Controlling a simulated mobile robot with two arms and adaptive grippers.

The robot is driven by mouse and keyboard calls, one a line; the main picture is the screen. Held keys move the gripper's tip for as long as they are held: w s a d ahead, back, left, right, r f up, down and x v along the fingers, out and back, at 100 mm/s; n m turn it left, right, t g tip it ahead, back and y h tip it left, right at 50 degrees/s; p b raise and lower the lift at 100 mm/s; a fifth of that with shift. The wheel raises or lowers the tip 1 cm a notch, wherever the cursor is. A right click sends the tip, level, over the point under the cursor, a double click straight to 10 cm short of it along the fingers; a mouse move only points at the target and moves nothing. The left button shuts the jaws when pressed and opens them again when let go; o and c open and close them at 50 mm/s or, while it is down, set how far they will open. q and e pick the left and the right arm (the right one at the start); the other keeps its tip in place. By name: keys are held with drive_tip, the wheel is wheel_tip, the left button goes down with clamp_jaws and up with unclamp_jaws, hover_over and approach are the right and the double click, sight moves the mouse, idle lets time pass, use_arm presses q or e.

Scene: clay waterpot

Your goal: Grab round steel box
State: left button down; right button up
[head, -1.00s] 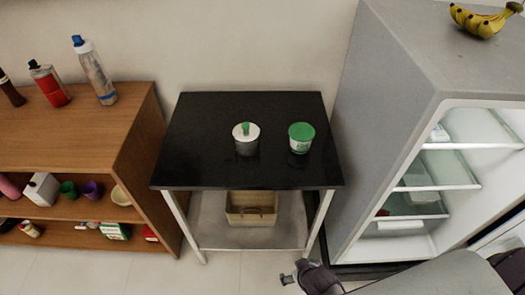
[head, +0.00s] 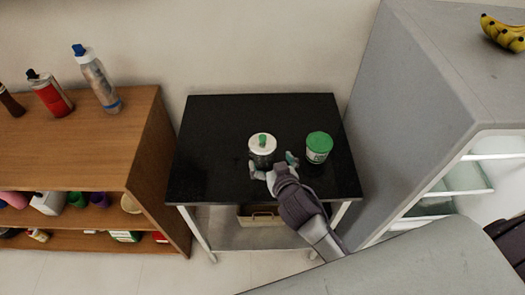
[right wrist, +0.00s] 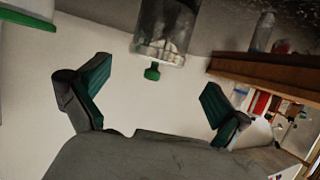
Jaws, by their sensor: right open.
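The round steel box (head: 262,157) stands upright on the black tabletop, with a pale lid and green knob. It shows at the top of the right wrist view (right wrist: 168,35), where the picture is turned over and the knob points down. My right gripper (head: 272,164) is open at the near side of the box. In the right wrist view its two green-padded fingers (right wrist: 155,92) are spread wide, with the box ahead, between their lines. I cannot tell whether either finger touches it. My left gripper is not in view.
A green-lidded tub (head: 318,150) stands just right of the box, close to my right gripper. A wooden shelf (head: 140,155) with bottles is at the left. A grey fridge (head: 395,110) with bananas (head: 503,33) on top is at the right. The table's left part is bare.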

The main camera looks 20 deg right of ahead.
sight(265, 153)
drive_tip(key=x, duration=0.4)
drive_tip(key=shift+w+f, duration=0.15)
drive_tip(key=shift+w, duration=0.05)
drive_tip(key=shift+f+p+x, duration=0.25)
drive_tip(key=shift+x, duration=1.05)
drive_tip(key=shift+f+p+x, duration=0.2)
drive_tip(key=shift+x, duration=1.15)
drive_tip(key=shift+s+d+r, duration=0.1)
drive_tip(key=shift+s+d, duration=0.05)
drive_tip(key=shift+s, duration=0.1)
drive_tip(key=c, duration=1.1)
